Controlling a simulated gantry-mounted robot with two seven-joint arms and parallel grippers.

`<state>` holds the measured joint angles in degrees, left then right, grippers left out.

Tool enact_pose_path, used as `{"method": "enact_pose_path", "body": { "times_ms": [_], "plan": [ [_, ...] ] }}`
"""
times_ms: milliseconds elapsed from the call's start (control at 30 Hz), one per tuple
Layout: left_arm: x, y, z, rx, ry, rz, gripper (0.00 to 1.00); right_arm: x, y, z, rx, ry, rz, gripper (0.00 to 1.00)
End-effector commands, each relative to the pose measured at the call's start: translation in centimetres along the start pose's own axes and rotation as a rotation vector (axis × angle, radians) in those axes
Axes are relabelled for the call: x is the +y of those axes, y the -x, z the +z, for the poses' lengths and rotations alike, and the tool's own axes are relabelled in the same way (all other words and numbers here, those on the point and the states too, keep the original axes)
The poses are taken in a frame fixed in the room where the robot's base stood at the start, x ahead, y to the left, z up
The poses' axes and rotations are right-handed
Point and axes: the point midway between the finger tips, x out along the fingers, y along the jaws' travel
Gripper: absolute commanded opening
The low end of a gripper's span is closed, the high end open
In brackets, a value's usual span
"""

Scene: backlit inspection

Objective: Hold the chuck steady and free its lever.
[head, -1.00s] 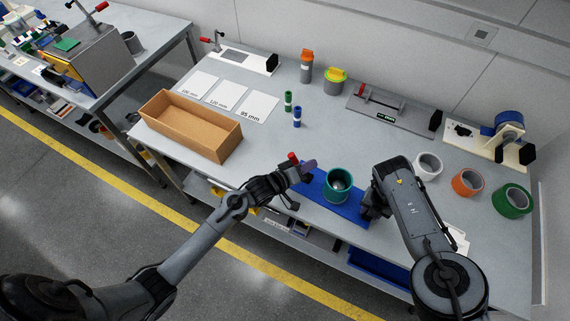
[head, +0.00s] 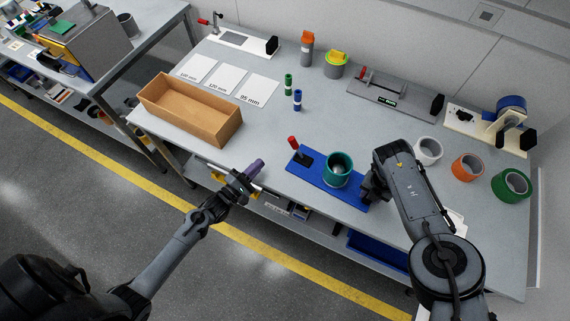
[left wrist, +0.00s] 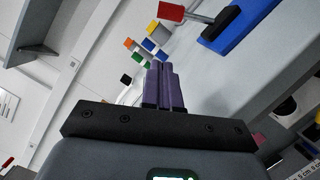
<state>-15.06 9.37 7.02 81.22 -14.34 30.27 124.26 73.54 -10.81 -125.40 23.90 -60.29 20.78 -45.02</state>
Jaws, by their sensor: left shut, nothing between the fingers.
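The chuck is a teal cup-like cylinder (head: 337,168) on a blue base plate (head: 316,179) near the table's front edge. Its lever, with a red handle (head: 293,142), stands tilted from a black block at the plate's left end. The lever handle (left wrist: 171,12) and the plate (left wrist: 245,30) also show in the left wrist view. My left gripper (head: 256,167), with purple fingers, is shut and empty, left of the plate and apart from the lever. My right gripper (head: 370,190) is at the plate's right end; its fingers are largely hidden, so its grip is unclear.
An open cardboard box (head: 190,108) stands at the left. White, orange and green rings (head: 511,184) lie at the right. Fixtures and two canisters (head: 336,65) line the back. Blue and green small cylinders (head: 297,100) stand mid-table. The table between box and plate is clear.

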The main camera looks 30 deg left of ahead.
Motion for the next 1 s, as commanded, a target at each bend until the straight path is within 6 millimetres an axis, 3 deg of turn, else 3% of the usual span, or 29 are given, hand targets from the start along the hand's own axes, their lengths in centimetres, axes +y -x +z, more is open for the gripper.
{"method": "enact_pose_path", "body": {
  "times_ms": [400, 700, 1000],
  "plan": [
    [0.0, -7.5, 0.4, -0.003, -0.002, 0.0, 0.0, 0.0, -0.2, -0.2, 0.004, 0.001, 0.0, 0.0],
    [-0.1, -9.5, 2.6, -0.001, -0.002, -0.001, 0.0, 0.0, -0.1, -0.1, 0.003, 0.001, 0.0, 0.0],
    [0.0, -9.8, 2.9, 0.0, -0.002, -0.001, 0.0, 0.0, -0.1, -0.1, 0.003, 0.001, 0.0, 0.0]
  ]
}}
